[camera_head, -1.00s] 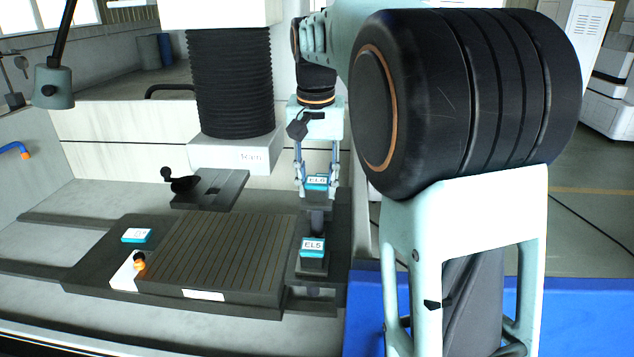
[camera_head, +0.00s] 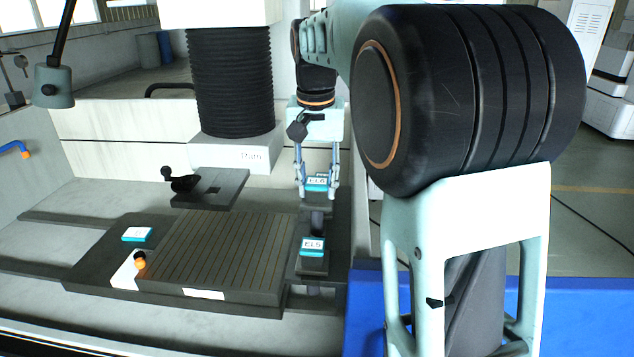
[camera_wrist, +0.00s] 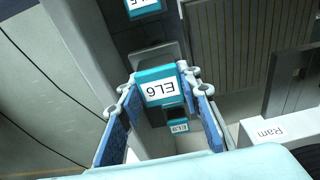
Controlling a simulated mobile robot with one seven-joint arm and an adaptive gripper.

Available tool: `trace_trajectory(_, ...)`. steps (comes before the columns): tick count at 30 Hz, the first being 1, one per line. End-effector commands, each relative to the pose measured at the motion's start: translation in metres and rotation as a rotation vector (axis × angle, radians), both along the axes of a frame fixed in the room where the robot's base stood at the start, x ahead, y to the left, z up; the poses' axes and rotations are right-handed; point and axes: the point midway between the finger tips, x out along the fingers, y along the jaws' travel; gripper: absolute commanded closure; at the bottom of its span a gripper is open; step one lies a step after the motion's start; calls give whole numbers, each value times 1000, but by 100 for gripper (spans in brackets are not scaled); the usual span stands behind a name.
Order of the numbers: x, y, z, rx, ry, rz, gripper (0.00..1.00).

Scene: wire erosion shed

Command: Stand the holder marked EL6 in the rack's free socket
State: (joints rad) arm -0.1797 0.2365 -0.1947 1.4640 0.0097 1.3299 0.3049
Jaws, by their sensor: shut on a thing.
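The holder marked EL6 (camera_head: 317,182) has a white label with a teal edge. My gripper (camera_head: 318,192) is shut on it, with one finger on each side, over the rear part of the dark rack (camera_head: 335,235). In the wrist view the EL6 holder (camera_wrist: 160,90) sits between the fingertips, its label inverted. A holder marked EL5 (camera_head: 312,246) stands in front of it, and its label is partly cut off in the wrist view (camera_wrist: 144,7). The free socket cannot be made out, nor whether EL6's foot touches the rack.
A small teal-edged label (camera_wrist: 178,127) shows beyond EL6 in the wrist view, too small to read. The slatted plate (camera_head: 220,250) lies left of the rack, with the machine's ram (camera_head: 235,155) above it. A blue panel (camera_head: 570,310) stands at the right.

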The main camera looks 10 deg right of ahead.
Motion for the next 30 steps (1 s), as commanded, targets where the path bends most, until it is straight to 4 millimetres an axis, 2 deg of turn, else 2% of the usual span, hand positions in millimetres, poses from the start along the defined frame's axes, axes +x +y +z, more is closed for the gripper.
trace_trajectory(14, 1, 0, -1, 0, -2, 0, 100)
trace_trajectory(30, 0, 0, -18, -1, -2, 0, 100)
